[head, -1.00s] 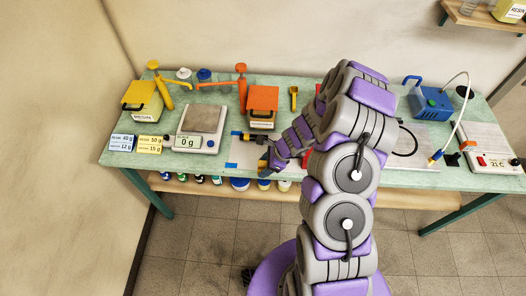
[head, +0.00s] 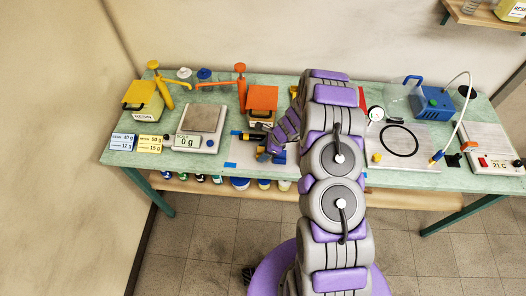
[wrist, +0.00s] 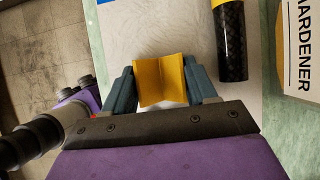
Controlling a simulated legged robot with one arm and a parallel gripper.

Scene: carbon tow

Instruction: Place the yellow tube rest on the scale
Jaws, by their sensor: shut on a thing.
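The yellow tube rest (wrist: 160,80) is a small V-shaped piece. In the wrist view it sits between the two blue-grey fingers of my gripper (wrist: 160,86), which is shut on it. In the head view my gripper (head: 270,154) is low over the pale sheet in front of the orange box; the rest is mostly hidden there. The scale (head: 203,118) stands left of my gripper, its plate empty and its display reading 0 g.
A black tube with a yellow band (wrist: 231,45) lies right of the rest in the wrist view. The orange hardener box (head: 262,103) stands behind my gripper. Label cards (head: 150,143) stand left of the scale. A black ring (head: 399,141) lies on the right.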

